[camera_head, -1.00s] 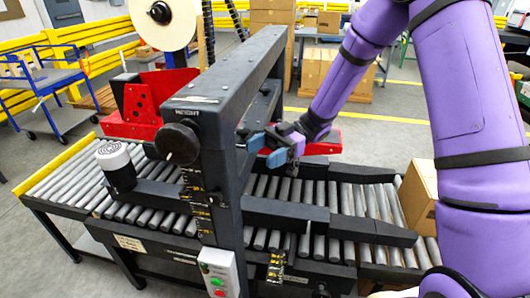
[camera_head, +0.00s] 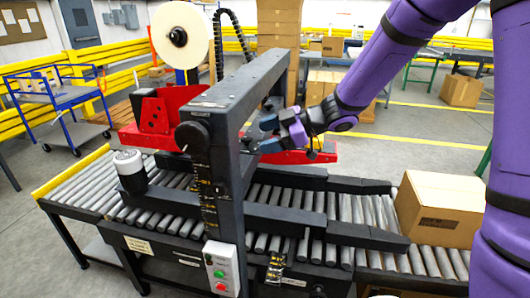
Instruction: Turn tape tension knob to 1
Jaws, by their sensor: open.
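My gripper (camera_head: 262,134) is in the middle of the head view, by the dark upright of the machine frame (camera_head: 234,90). Its fingers are apart and point left, toward the space behind the upright. I see nothing held in them. A round black knob (camera_head: 192,138) sits on the near face of the frame, under lettering that seems to read HEIGHT. A red tape unit (camera_head: 150,120) stands behind the frame, with a large tape roll (camera_head: 181,34) above it. I cannot make out a tape tension knob or its numbers. The upright hides part of the area at my fingertips.
A roller conveyor (camera_head: 75,186) runs under the frame, with dark side rails (camera_head: 285,218). A white-topped black cylinder (camera_head: 128,170) stands on the left rail. A control box (camera_head: 222,268) hangs in front. A carton (camera_head: 440,205) sits on the rollers at right.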

